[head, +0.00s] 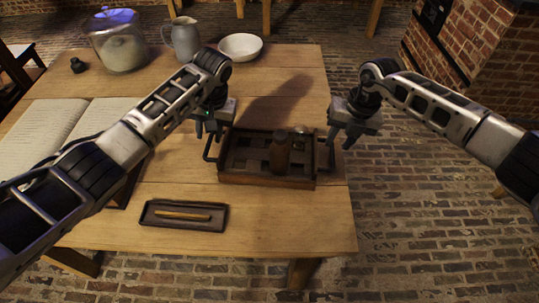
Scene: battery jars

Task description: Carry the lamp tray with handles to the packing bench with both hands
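The lamp tray (265,181) is a dark wooden tray on the wooden table near its right edge, with a dark bar handle at each end. My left gripper (209,132) is open above the tray's left handle (208,149), fingers pointing down. My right gripper (341,140) is open beside and slightly above the right handle (331,155). Neither gripper clearly grips a handle. I cannot tell which surface is the packing bench.
A small dark tray (160,219) with a wooden stick lies at the table's front. An open book (40,130) lies left. A glass jar (120,48), grey jug (186,40) and white bowl (240,46) stand at the back. Brick floor (430,230) is clear right of the table.

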